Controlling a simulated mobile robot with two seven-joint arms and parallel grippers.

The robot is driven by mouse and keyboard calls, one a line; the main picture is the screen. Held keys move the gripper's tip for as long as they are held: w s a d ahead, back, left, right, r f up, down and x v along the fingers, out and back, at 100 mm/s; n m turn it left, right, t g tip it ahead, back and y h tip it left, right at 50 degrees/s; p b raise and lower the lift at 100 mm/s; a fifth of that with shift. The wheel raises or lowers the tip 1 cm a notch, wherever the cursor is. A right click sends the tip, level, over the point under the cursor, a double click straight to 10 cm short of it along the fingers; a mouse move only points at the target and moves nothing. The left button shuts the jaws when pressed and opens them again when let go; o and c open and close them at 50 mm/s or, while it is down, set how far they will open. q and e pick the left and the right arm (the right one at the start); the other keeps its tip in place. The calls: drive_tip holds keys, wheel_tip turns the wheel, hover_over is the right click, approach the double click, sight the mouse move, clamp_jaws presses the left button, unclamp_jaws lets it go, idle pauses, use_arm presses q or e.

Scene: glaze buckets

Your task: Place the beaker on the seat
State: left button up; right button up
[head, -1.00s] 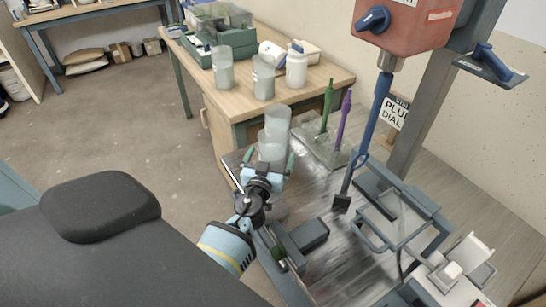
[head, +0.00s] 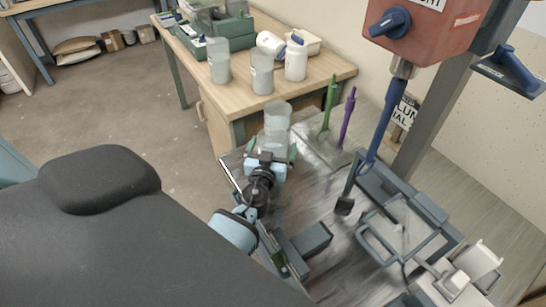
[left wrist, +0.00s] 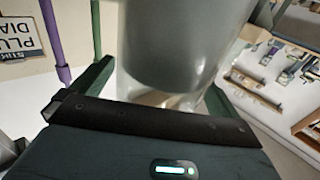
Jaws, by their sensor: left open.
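My left gripper (head: 272,153) is open at this glass, with a green finger on either side. In the left wrist view the beaker (left wrist: 180,50) fills the space between the open fingers of my left gripper (left wrist: 150,90); contact is unclear. I cannot tell which surface is the seat. My right gripper is not in view.
Two more beakers (head: 219,62) (head: 262,75), a white bottle (head: 296,60) and a green crate (head: 205,42) stand on the wooden table. Green (head: 329,105) and purple (head: 347,115) rods stand behind. A red mixer (head: 425,25) and a blue-grey frame (head: 440,215) occupy the right.

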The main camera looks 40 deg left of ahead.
use_arm(q)
drive_tip(key=shift+c, duration=0.4)
drive_tip(key=c, duration=1.9)
drive_tip(key=shift+w+r, duration=0.1)
drive_tip(key=shift+r, duration=0.05)
drive_tip(key=shift+c, duration=0.7)
drive_tip(key=shift+r, duration=0.1)
